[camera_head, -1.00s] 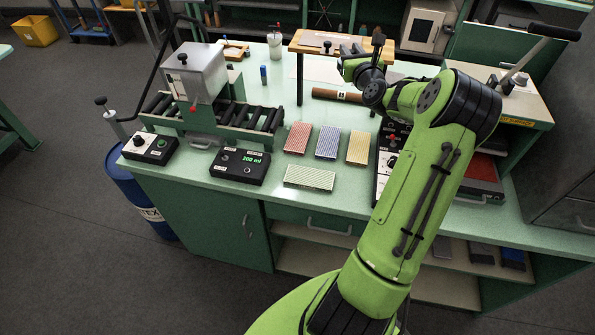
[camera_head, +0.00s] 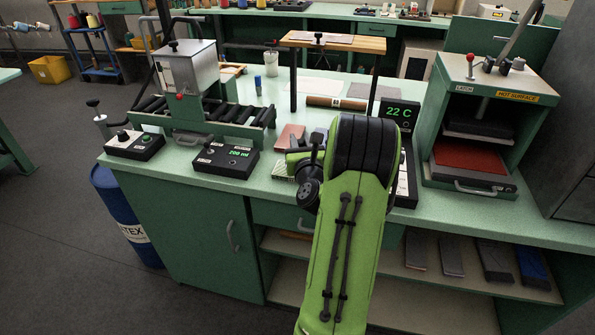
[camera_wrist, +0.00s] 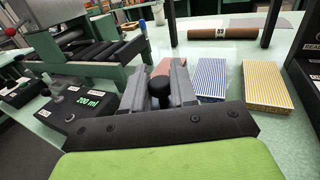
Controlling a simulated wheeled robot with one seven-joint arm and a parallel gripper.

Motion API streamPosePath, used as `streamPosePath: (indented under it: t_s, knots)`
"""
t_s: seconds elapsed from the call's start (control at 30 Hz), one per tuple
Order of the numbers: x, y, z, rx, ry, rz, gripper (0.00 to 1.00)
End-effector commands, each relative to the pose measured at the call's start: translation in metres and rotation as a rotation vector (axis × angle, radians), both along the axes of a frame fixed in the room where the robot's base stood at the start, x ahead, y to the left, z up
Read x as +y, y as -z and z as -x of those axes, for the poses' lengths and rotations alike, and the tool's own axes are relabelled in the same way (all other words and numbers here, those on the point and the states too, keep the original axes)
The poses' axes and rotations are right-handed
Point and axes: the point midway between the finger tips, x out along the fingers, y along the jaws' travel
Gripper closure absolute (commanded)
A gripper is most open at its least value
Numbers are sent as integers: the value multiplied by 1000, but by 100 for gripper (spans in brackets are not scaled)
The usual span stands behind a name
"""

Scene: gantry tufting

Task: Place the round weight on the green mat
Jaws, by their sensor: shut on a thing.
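My gripper (camera_wrist: 160,100) is shut on a dark rounded piece, taken to be the round weight (camera_wrist: 159,82); only its black knob-like top shows between the fingers in the wrist view. In the head view my arm hides most of the gripper and the weight. The green striped mat (camera_head: 282,171) lies near the bench's front edge, and only its left part shows beside my wrist. The gripper is above this area; I cannot tell whether the weight touches the mat. The wrist view does not clearly show the green mat.
A red mat (camera_head: 290,136) lies just behind, with blue (camera_wrist: 208,80) and yellow (camera_wrist: 266,84) striped mats to its right. A control box reading 200 ml (camera_head: 226,160) stands close left. A wooden-topped stand (camera_head: 333,42) is behind, and a hot press (camera_head: 478,130) is right.

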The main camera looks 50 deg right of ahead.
Motion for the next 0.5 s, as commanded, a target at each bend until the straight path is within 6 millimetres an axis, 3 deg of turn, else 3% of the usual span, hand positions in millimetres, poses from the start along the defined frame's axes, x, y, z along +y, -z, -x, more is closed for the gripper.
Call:
streamPosePath:
  t_s: [0.03, 0.3, 0.5]
  knots:
    - [0, 13, 0, -4, 1, 2, 100]
    - [0, 48, 0, -5, 1, 2, 100]
    - [0, 45, 0, -4, 0, 3, 100]
